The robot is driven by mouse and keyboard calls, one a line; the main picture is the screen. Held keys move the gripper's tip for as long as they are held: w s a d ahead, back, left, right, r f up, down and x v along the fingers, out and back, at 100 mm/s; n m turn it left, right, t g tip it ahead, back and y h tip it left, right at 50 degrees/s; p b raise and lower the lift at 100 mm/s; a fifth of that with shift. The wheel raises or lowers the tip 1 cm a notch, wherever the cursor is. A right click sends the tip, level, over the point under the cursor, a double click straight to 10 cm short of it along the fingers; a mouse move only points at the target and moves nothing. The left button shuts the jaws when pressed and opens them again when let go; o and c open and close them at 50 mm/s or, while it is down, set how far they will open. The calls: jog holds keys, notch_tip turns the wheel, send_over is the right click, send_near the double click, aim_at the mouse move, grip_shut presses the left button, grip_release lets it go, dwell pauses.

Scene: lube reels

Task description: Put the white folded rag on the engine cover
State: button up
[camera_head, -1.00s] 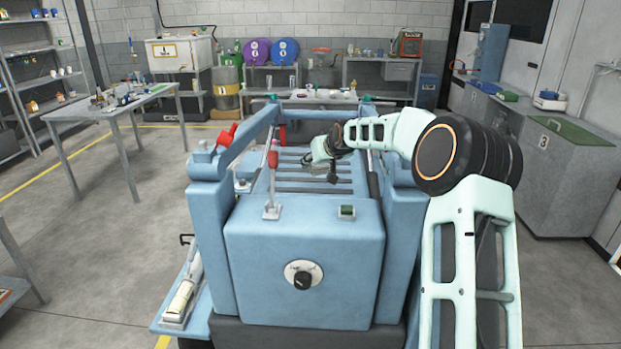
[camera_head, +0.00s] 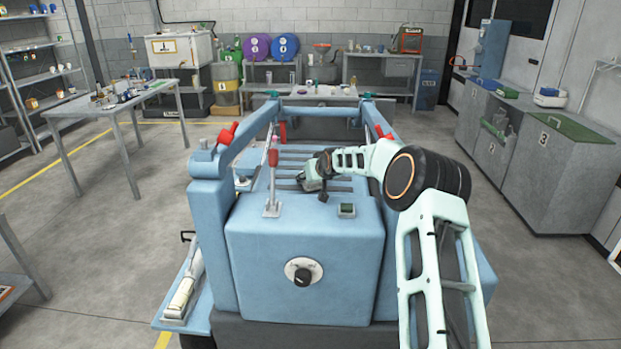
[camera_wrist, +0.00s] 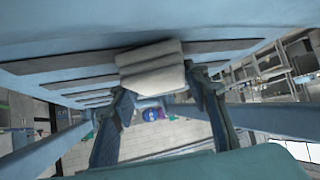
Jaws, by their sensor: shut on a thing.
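The white folded rag (camera_wrist: 152,66) shows in the wrist view between the two fingers of my gripper (camera_wrist: 160,84), which is shut on it. The blue engine cover with dark slots (camera_wrist: 72,66) lies just beyond the rag; I cannot tell whether they touch. In the head view my gripper (camera_head: 322,190) is over the right front part of the slotted cover (camera_head: 288,160). The rag cannot be made out in the head view, where my gripper and wrist hide that spot.
A red-topped lever (camera_head: 272,175) stands upright left of my gripper. Blue side rails with red handles (camera_head: 226,134) flank the cover. A cluttered table (camera_head: 120,104) stands at left.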

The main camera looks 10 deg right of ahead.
jog(key=shift+f, duration=0.1)
jog(key=shift+f+b, duration=0.15)
jog(key=shift+b, duration=0.15)
jog(key=o, duration=1.2)
jog(key=shift+o, duration=0.2)
jog(key=shift+r+p, duration=0.3)
jog(key=shift+r, duration=0.1)
jog(key=b+v, duration=0.1)
jog(key=v, duration=0.9)
jog(key=shift+s+d, duration=0.1)
jog(key=shift+s, duration=0.05)
jog(key=shift+v, duration=0.8)
